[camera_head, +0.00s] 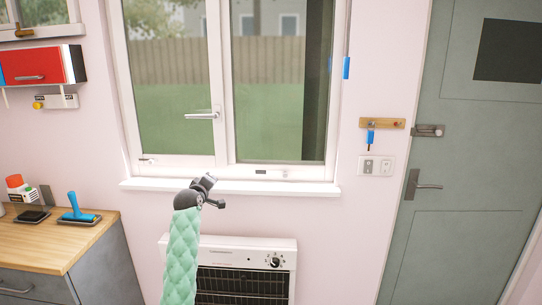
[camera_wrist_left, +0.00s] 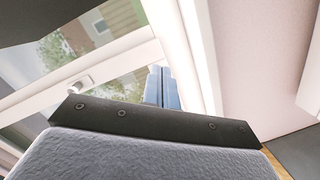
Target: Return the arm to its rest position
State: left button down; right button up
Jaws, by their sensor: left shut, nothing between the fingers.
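My left arm, in a mint-green quilted sleeve, rises from the bottom of the head view, left of centre. Its gripper (camera_head: 206,183) is in front of the window sill and above the white heater. In the left wrist view the blue-grey fingers (camera_wrist_left: 160,74) are together, with nothing held between them. The wrist view looks toward the window, which shows tilted. My right gripper is in neither view. No plates are visible.
A white-framed window (camera_head: 215,95) with a sill (camera_head: 270,187) is behind the gripper. The heater (camera_head: 245,247) stands below it. A wooden counter (camera_head: 60,243) with a blue-handled roller (camera_head: 76,208) is at left. A grey-green door (camera_head: 460,140) is at right.

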pick_arm(q)
jog(key=s+d+f+m+g+y, duration=0.1)
jog(key=s+d+f+m+g, duration=0.2)
jog(key=s+f, duration=0.85)
jog(key=s+f+m+g, duration=0.3)
jog(key=s+f+m, duration=0.1)
jog(key=f, duration=1.4)
jog(key=s+d+f+m+g+y, duration=0.15)
jog(key=s+f+m, duration=0.25)
jog(key=s+f, duration=0.75)
jog(key=s+d+f+g, duration=0.2)
jog(key=s+f+g, duration=0.3)
jog(key=s+f, duration=1.6)
jog(key=s+f+g, duration=0.1)
jog(key=s+f, duration=0.4)
jog(key=s, duration=0.7)
jog(key=s+f+g, duration=0.2)
jog(key=s+f, duration=0.4)
jog(key=s, duration=0.6)
jog(key=shift+a+m+h, duration=0.2)
jog(key=shift+m+h, duration=0.1)
jog(key=shift+h, duration=0.05)
